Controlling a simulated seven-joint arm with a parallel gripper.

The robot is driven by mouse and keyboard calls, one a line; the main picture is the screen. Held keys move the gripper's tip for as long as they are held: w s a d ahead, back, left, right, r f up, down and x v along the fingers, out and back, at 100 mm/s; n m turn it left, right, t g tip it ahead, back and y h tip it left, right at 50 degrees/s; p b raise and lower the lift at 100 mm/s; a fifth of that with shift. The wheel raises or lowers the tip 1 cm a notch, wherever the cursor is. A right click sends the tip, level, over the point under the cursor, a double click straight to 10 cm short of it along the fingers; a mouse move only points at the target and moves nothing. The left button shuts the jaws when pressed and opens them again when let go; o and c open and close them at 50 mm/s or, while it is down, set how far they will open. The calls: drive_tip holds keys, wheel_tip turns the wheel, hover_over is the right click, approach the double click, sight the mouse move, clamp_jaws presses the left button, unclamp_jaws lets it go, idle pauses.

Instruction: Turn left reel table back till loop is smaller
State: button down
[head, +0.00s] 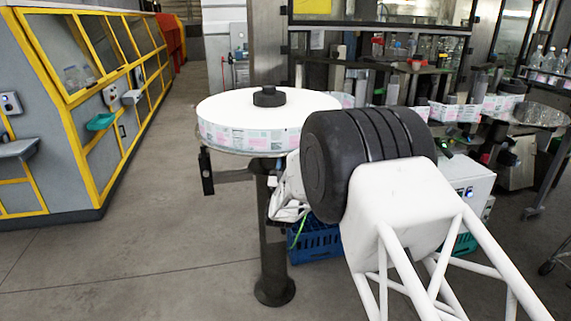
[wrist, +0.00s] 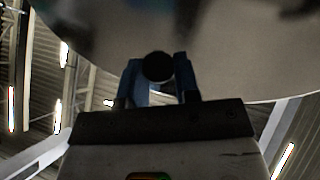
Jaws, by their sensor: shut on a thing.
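The left reel table (head: 238,151) carries a large white label reel (head: 230,105) with a black hub (head: 268,97) on top. Printed labels show around the reel's edge. A label strip (head: 345,99) leaves the reel at the right, partly hidden behind my arm, and the label web (head: 465,112) shows again farther right. In the wrist view the table's pale underside (wrist: 245,60) fills the top. My gripper (wrist: 157,82) has its two blue fingers shut on a dark round knob (wrist: 157,66) under the table. The head view does not show the fingers clearly.
A dark post (head: 273,220) with a round foot holds the table. Blue crates (head: 318,245) stand on the floor behind it. A white box (head: 468,185) is at the right, and bottles stand on the machine behind. The floor at left is clear up to a yellow-framed machine (head: 75,110).

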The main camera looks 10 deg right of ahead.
drive_tip(key=d+n+t+y, duration=0.1)
drive_tip(key=d+y, duration=0.1)
drive_tip(key=d, duration=0.4)
drive_tip(key=shift+w+d+y, duration=0.35)
drive_tip(key=shift+d+y, duration=0.05)
drive_tip(key=c, duration=0.8)
unclamp_jaws()
drive_tip(key=shift+c, duration=0.2)
drive_tip(key=v, duration=0.8)
drive_tip(key=shift+r, duration=0.1)
